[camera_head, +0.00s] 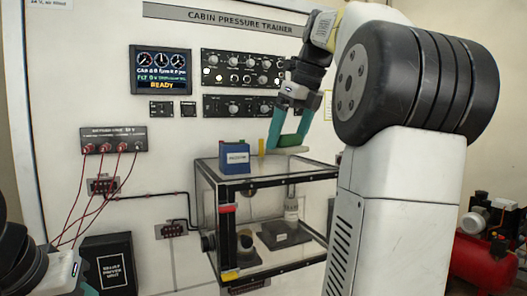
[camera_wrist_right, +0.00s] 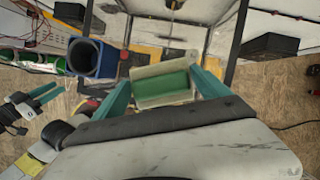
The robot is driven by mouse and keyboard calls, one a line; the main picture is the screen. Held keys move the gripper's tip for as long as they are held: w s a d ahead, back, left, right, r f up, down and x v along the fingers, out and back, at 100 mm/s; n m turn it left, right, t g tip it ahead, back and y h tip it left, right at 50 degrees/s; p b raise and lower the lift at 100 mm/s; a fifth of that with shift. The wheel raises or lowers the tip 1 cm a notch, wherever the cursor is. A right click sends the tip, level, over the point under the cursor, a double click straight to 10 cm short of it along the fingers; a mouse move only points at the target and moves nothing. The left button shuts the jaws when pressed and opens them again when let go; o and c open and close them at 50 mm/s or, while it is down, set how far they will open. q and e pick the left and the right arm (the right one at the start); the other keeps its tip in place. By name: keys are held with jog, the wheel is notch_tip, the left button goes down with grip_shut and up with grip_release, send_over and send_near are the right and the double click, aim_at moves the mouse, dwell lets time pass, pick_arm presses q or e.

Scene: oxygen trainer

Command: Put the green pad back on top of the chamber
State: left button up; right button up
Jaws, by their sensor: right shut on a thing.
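The green pad (camera_head: 291,150) is between the teal fingers of my right gripper (camera_head: 287,140), at the far right part of the chamber top. In the right wrist view the pad (camera_wrist_right: 165,84) shows a green middle and a pale border, with a finger on each side. The clear chamber (camera_head: 262,178) has a black frame. I cannot tell whether the pad touches its top. My left gripper is partly cut off at the lower left of the head view; in the right wrist view its two teal fingers (camera_wrist_right: 44,95) stand apart, empty.
A blue box (camera_head: 234,157) and a small yellow upright piece (camera_head: 262,147) stand on the chamber top, left of the pad. The panel wall with a display (camera_head: 161,70) is behind. Red cables (camera_head: 85,195) hang at the left. A red compressor (camera_head: 482,262) stands at the right.

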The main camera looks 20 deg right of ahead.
aim_at(293, 136)
jog(key=w+d, duration=0.3)
jog(key=shift+f, duration=1.95)
jog(key=shift+f, duration=0.1)
jog(key=o, duration=1)
jog(key=shift+o, duration=0.2)
jog(key=v, duration=1.2)
jog(key=shift+s, duration=0.1)
